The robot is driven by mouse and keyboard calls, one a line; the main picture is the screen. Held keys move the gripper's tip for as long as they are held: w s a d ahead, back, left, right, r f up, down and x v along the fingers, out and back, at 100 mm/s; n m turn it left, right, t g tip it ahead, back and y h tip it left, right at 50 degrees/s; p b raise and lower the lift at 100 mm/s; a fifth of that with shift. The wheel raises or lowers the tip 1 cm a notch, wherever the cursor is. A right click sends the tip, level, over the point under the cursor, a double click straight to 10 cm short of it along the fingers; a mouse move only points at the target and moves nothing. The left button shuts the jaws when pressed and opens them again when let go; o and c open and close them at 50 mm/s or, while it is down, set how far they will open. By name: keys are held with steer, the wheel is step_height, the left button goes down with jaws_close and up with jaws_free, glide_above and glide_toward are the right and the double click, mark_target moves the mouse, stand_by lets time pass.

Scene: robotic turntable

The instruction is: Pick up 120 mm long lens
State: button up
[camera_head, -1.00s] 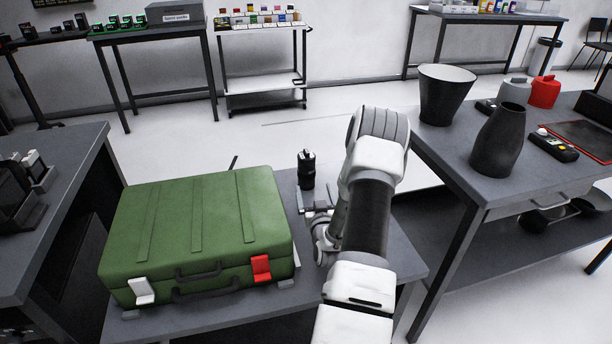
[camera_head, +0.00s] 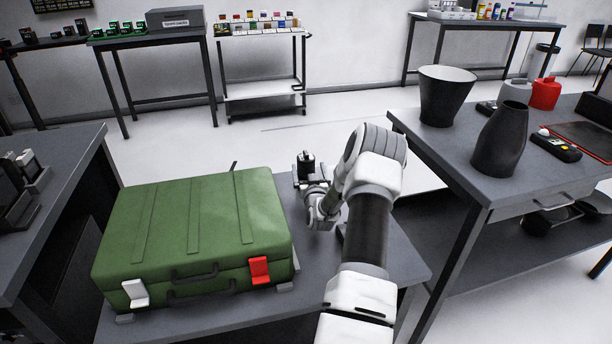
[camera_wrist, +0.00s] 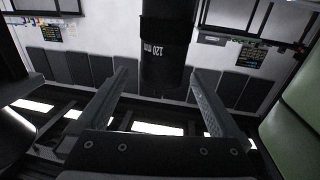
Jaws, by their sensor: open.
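The 120 mm long lens (camera_head: 306,162) is a black cylinder standing upright on the grey table beside the green case. In the wrist view the lens (camera_wrist: 166,50) shows close up with a "120" marking, upside down. My gripper (camera_head: 303,178) is at the lens, on its near side. In the wrist view my gripper (camera_wrist: 160,78) is open, with one finger on each side of the lens's lower-looking end. Gaps show between the fingers and the lens. The lens's lower part is hidden by the gripper in the head view.
The green case (camera_head: 195,225) with a red and a white latch fills the table's left side, close to my gripper. At right, another table (camera_head: 450,160) bears a dark bucket (camera_head: 445,95) and a dark vase-like vessel (camera_head: 500,140). The table (camera_head: 390,250) is bare at front right.

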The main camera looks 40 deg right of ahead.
mark_target(306, 160)
steer(key=shift+b+x, duration=0.65)
steer(key=shift+x, duration=1.7)
steer(key=shift+w+a, duration=0.1)
steer(key=shift+a, duration=0.05)
jaws_close()
steer(key=shift+r, duration=0.2)
